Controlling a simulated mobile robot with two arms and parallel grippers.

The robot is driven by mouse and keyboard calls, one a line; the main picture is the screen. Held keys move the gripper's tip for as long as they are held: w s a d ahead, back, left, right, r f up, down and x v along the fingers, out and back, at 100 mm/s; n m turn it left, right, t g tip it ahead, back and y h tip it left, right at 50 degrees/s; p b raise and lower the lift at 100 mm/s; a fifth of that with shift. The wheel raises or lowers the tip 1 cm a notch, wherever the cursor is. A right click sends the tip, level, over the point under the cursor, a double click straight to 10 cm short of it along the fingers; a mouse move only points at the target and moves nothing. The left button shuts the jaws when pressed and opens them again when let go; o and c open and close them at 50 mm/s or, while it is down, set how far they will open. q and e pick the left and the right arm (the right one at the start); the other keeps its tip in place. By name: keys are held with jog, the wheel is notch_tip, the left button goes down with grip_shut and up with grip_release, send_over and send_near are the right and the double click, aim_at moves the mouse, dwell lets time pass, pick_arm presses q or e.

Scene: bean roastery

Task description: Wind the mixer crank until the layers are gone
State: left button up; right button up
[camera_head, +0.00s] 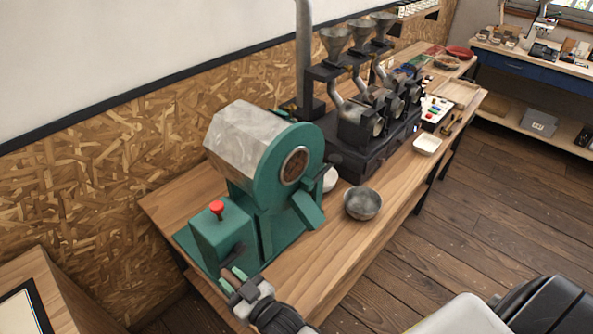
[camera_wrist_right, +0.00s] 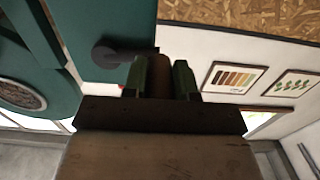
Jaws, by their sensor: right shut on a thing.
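The green mixer (camera_head: 270,228) with its grey faceted drum (camera_head: 243,138) stands on the wooden bench. A round window (camera_head: 294,166) in its front shows brown contents; I cannot tell whether layers are there. My right gripper (camera_head: 236,277) is at the mixer's near end, low beside the green box with a red knob (camera_head: 217,208). In the right wrist view, its green-padded fingers (camera_wrist_right: 161,80) are shut on the brown crank handle (camera_wrist_right: 160,66). The dark crank arm (camera_wrist_right: 118,53) runs from the handle to a hub on the green housing. My left gripper is not in view.
A metal bowl (camera_head: 363,203) stands on the bench (camera_head: 318,260) in front of the mixer. A dark machine with several funnels (camera_head: 338,40) stands behind it. A white dish (camera_head: 427,145) lies farther along. The floor (camera_head: 480,235) to the right is clear.

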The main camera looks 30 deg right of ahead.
jog(key=shift+w+d+f+b, duration=0.15)
jog(key=shift+f+b, duration=0.2)
jog(key=shift+f, duration=0.3)
jog(key=shift+s+d+f+b, duration=0.15)
jog(key=shift+f+b, duration=0.15)
jog(key=shift+f, duration=0.3)
jog(key=shift+w+d+f, duration=0.2)
jog(key=shift+d+f, duration=0.05)
jog(key=shift+w+d+f+b, duration=0.25)
jog(key=shift+d+f+b, duration=0.15)
jog(key=shift+d, duration=0.25)
jog(key=shift+w+d+f+b, duration=0.3)
jog(key=shift+d+f, duration=0.05)
jog(key=shift+d, duration=0.3)
jog(key=shift+w+d+f+b, duration=0.25)
jog(key=shift+d+f+b, duration=0.15)
jog(key=shift+d, duration=0.25)
jog(key=shift+w+d, duration=0.25)
jog(key=shift+d, duration=0.45)
jog(key=shift+a, duration=0.1)
